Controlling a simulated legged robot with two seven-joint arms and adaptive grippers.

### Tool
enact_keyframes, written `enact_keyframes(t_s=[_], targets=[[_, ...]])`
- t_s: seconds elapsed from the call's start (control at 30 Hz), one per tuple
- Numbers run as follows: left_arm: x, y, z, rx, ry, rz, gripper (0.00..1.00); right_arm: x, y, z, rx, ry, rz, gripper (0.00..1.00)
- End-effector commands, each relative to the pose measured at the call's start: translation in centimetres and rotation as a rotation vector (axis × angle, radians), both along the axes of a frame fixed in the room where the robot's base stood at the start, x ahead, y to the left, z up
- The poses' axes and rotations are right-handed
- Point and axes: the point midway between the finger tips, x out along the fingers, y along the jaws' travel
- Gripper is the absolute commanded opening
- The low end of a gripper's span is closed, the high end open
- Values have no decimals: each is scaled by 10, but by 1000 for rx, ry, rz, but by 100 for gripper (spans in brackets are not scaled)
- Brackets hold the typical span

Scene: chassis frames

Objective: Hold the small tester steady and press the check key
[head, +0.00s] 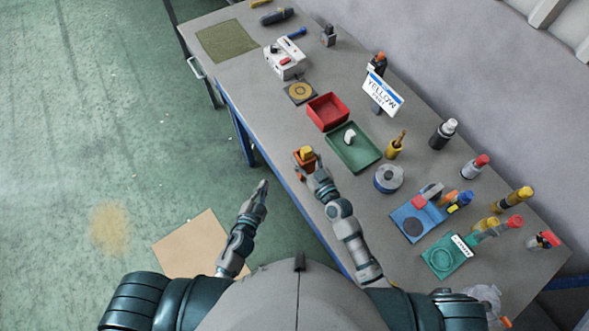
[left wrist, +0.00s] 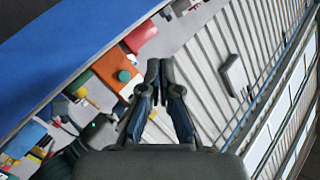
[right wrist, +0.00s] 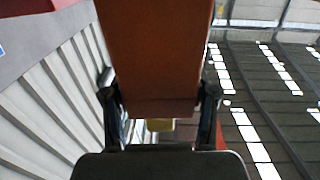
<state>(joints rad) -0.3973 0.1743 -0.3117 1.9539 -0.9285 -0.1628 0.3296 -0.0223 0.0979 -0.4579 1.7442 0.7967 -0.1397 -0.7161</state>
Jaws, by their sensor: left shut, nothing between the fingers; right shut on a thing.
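The small tester is an orange-brown box (head: 304,163) with a yellow part on top, at the table's front edge in the head view. My right gripper (head: 312,172) is shut on it; in the right wrist view the tester (right wrist: 155,50) fills the space between the fingers (right wrist: 158,90). In the left wrist view an orange box (left wrist: 106,68), apparently the tester, shows a round green key (left wrist: 124,76). My left gripper (head: 263,186) is shut and empty, left of and below the tester and apart from it. Its fingertips (left wrist: 160,66) touch each other.
Behind the tester stand a green tray (head: 367,164) with a white piece and a red bin (head: 316,121). A yellow bottle (head: 394,149), a grey roll (head: 389,187) and a blue fixture (head: 402,230) stand to the right. Open floor lies beyond the table's left edge.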

Motion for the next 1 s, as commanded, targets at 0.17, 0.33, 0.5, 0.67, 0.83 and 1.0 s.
enact_keyframes(t_s=[0.17, 0.33, 0.5, 0.67, 0.83, 1.0], targets=[[12, -19, 1, -1, -1, -1, 0, 0, 0, 0, 0, 1, 1, 15], [25, -40, 1, -2, -2, -2, 0, -1, 0, 0, 0, 1, 1, 15], [36, -57, 1, -4, -1, 0, 0, -1, 0, 0, -1, 1, 1, 15], [41, -66, 1, -2, -1, -1, 0, -1, 0, 0, -1, 1, 1, 15], [43, -69, 1, -1, -1, -2, 0, -1, 0, 0, -1, 1, 1, 15], [43, -69, 1, -1, -1, -2, 0, -1, 0, 0, -1, 1, 0, 15]])
